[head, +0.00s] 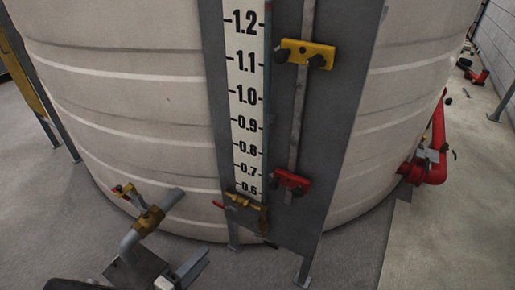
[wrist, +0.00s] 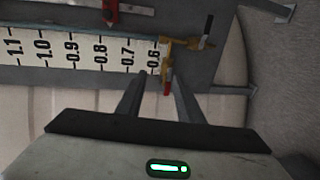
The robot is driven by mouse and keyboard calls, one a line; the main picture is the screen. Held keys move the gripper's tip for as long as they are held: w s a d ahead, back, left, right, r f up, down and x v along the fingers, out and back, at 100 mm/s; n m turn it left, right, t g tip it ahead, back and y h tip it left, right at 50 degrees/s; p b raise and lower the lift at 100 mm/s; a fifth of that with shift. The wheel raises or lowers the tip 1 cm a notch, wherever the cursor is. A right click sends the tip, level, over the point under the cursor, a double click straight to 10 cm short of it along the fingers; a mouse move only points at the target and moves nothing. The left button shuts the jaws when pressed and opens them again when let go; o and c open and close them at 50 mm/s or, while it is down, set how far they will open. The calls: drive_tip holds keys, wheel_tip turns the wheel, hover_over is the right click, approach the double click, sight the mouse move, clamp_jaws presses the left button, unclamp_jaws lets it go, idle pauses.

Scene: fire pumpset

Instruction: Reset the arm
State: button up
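My gripper (wrist: 158,88) is open and empty in the wrist view, its two fingers apart. In the head view my gripper (head: 190,266) is low at the bottom left, in front of the tank. A brass valve with a red handle (head: 242,202) sits at the bottom of the level gauge. The same brass valve (wrist: 184,46) shows in the wrist view beyond the fingertips, its red handle (wrist: 168,84) appearing between the fingers. I cannot tell the exact gap, but nothing is visibly gripped.
A large beige tank (head: 120,100) fills the view. Its gauge board (head: 246,100) carries a yellow bracket (head: 306,54) and a red bracket (head: 291,182). A pipe with a brass valve (head: 149,219) stands close behind my gripper. Red piping (head: 430,170) is at right. Floor (head: 440,240) is clear at lower right.

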drive_tip(key=w+d+r+m+g, duration=0.2)
drive_tip(key=d+r+m+g, duration=0.2)
drive_tip(key=d+r+g, duration=0.5)
drive_tip(key=w+d+r+m+g, duration=0.35)
drive_tip(key=d+r, duration=0.45)
drive_tip(key=r, duration=0.6)
drive_tip(key=s+d+r+m+t+y, duration=0.2)
drive_tip(key=s+d+r+y, duration=0.2)
drive_tip(key=s+d+r, duration=0.3)
drive_tip(key=s+d+r+m+t+y, duration=0.2)
drive_tip(key=s+d+r+y, duration=0.25)
drive_tip(key=d+r, duration=0.4)
wheel_tip(320, 180, up, 23)
drive_tip(key=a+p, duration=0.1)
drive_tip(key=p, duration=2.1)
drive_tip(key=shift+s+a+r, duration=0.15)
drive_tip(key=shift+s+a, duration=0.25)
drive_tip(key=shift+d, duration=0.1)
